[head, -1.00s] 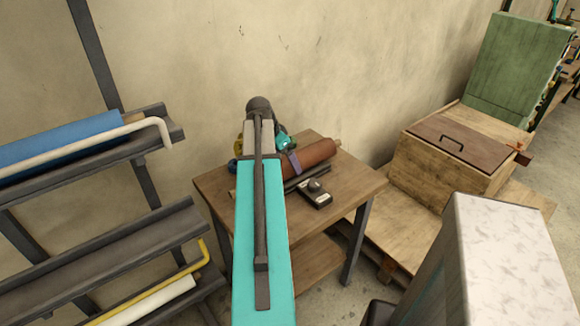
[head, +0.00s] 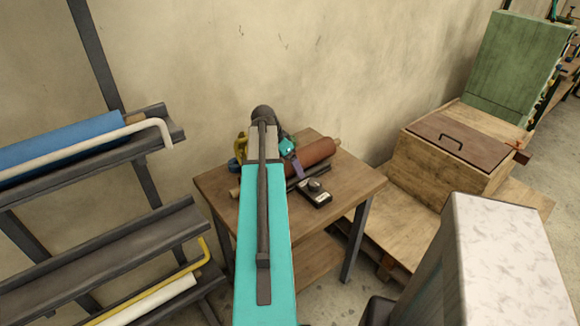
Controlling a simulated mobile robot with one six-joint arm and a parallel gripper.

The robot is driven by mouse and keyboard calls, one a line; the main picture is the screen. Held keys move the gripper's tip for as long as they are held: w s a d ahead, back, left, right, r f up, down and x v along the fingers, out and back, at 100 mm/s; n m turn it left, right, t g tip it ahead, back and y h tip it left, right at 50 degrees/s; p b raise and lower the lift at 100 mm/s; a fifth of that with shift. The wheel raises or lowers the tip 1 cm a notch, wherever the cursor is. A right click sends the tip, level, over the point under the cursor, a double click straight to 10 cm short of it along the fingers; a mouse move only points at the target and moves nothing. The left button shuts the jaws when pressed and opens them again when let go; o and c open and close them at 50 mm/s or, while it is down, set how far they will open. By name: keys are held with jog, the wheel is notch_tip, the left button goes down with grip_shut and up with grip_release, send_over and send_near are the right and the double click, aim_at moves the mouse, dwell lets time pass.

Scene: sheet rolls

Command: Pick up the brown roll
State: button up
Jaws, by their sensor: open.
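The brown roll (head: 317,152) lies on the small wooden table (head: 352,184), with a pale core end sticking out at its right. Its left part is hidden behind my arm, and a pale core end also shows to the left of the arm. My gripper (head: 297,165) is at the roll's left part, seen past the arm as a turquoise piece and purple-grey fingers. It is open. I cannot tell from this view whether the fingers touch the roll or straddle it.
A black handheld tool (head: 315,192) lies in front of the roll. A yellow item (head: 241,145) and a blue tape roll (head: 234,164) sit at the table's back left. A rack with a blue roll (head: 70,139) stands left. A wooden box (head: 450,165) stands right.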

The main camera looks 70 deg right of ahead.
jog(key=c, duration=2.1)
jog(key=shift+d+r, duration=0.1)
jog(key=shift+r, duration=0.05)
jog(key=shift+c, duration=0.4)
jog(key=shift+w+d+r, duration=0.1)
jog(key=shift+r, duration=0.05)
jog(key=shift+r+b, duration=0.9)
jog(key=shift+r, duration=3.95)
